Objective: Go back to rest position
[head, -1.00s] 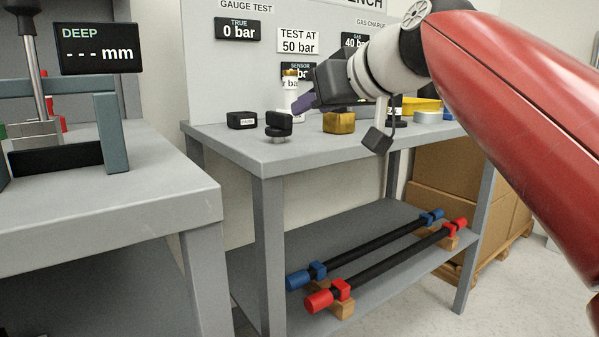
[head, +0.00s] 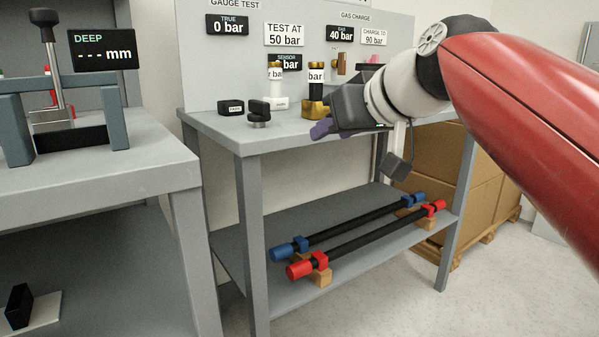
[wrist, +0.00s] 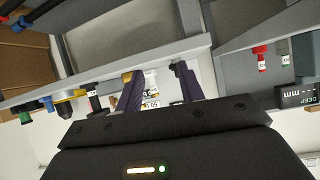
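My gripper (head: 321,129) is in front of the gauge bench, near its front edge. Its two purple fingers stand apart in the wrist view (wrist: 158,84), with nothing visible held between them. A white-bodied sensor with a gold top (head: 277,88) stands upright on the bench. A gold fitting (head: 315,108) with a white-labelled part above it (head: 315,76) stands just behind the gripper. The gripper overlaps part of the bench's right side in the head view. My red and white arm reaches in from the right.
The grey gauge bench (head: 215,128) carries a black block (head: 231,107) and a black knob (head: 258,112). Its lower shelf holds a blue-ended bar (head: 345,226) and a red-ended bar (head: 365,240). Another bench (head: 150,165) is at left. Cardboard boxes (head: 435,160) stand behind.

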